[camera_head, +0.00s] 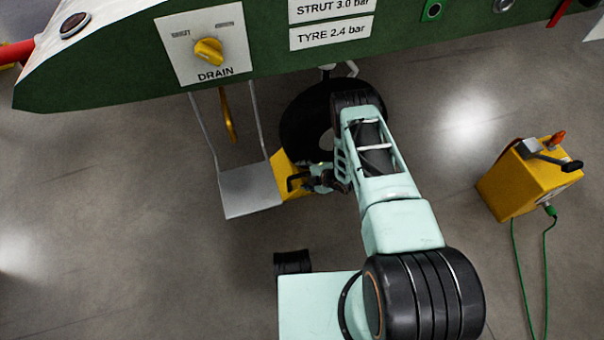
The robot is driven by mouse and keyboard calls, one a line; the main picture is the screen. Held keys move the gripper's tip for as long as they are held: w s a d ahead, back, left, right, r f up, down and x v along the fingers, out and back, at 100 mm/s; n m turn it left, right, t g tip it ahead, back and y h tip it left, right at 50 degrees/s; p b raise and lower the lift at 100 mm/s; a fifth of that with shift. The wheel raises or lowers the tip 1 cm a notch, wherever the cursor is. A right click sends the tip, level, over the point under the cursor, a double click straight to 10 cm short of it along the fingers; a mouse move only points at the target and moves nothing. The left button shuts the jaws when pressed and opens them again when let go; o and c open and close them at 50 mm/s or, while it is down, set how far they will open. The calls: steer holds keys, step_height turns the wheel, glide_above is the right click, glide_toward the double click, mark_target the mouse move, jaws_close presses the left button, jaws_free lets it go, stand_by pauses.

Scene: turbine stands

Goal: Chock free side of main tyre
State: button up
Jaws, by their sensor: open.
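The main tyre (297,118) is a black wheel under the green panel, partly hidden behind my arm. A yellow chock (284,172) sits at the tyre's lower left, close against or just beside it; I cannot tell whether they touch. My gripper (298,183) is open, with its dark fingers over the right part of the chock. I cannot tell whether the fingers touch it. The tyre's right side is hidden by my arm.
A grey step (248,192) hangs on two thin rods just left of the chock. A yellow handle (228,118) hangs behind it. The green panel (130,85) overhangs the tyre. A yellow box (518,185) with a green cable stands right. Floor between is clear.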

steer(key=p+v, duration=0.4)
steer(key=v, duration=0.2)
steer(key=shift+s+d+r+p, duration=0.15)
steer(key=shift+s+r+p, duration=0.1)
steer(key=shift+p, duration=0.15)
stand_by(0.4)
stand_by(0.5)
